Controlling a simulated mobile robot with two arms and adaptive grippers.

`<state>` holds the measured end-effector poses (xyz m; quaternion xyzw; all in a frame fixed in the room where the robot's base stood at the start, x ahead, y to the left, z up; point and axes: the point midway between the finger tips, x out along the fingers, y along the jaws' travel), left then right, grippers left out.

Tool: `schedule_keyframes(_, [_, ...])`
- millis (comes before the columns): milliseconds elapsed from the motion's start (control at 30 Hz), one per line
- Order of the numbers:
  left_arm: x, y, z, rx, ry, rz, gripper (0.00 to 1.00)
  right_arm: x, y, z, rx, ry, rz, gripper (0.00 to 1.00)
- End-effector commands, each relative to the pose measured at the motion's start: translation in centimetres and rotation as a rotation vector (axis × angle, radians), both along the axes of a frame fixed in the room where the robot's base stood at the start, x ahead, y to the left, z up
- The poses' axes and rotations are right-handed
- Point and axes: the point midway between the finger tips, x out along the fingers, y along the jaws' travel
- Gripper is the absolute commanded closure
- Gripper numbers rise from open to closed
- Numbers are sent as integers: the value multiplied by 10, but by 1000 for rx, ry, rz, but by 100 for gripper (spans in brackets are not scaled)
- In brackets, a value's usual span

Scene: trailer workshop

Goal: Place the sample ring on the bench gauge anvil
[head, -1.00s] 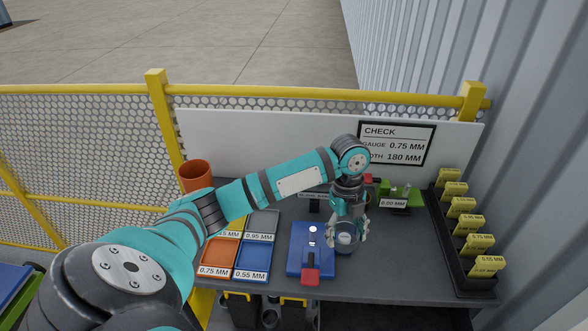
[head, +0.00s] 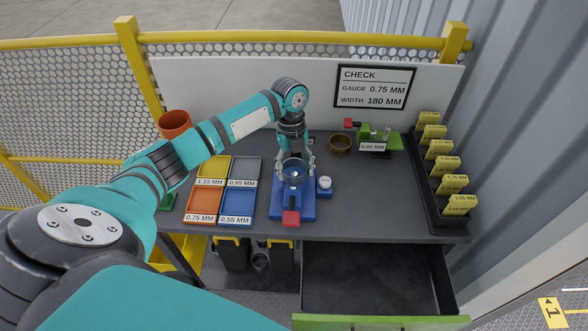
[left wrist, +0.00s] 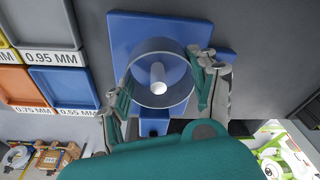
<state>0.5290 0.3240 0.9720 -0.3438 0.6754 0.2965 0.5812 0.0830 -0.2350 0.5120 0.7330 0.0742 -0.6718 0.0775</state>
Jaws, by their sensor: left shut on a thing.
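The sample ring (head: 293,172) is a thin, see-through grey-blue band. My left gripper (head: 294,167) is shut on it, with a finger at each side of the band in the left wrist view. The blue bench gauge (head: 280,209) lies directly below, with a red part (head: 291,218) at its front. In the left wrist view the ring (left wrist: 160,102) frames the gauge's pale upright anvil post (left wrist: 158,78). I cannot tell whether the ring is around the post or still above it. The gripper hides the back of the gauge. My right gripper is not in view.
A white button (head: 324,183) on a blue block is right of the gauge. Colored trays (head: 204,203) lie left. A brass ring (head: 340,144) and green device (head: 376,136) stand behind right. A black rack (head: 436,190) holds yellow tags. An open drawer (head: 375,280) is below.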

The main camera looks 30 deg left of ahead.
Motion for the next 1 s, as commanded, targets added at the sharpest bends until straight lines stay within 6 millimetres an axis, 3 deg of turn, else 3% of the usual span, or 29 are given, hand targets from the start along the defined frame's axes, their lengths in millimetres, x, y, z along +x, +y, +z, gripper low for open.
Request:
schedule_keyframes(100, [-1,0,-14,0,2,0,72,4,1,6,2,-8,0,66])
schedule_keyframes(467, [0,0,-20,1,1,0,72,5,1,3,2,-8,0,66])
schedule_keyframes(500, [0,0,-19,1,0,0,34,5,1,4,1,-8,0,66])
schedule_keyframes(633, [0,0,-19,0,1,-1,17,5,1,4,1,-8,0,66])
schedule_keyframes(1000, [0,0,-14,2,-1,-1,16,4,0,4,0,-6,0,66])
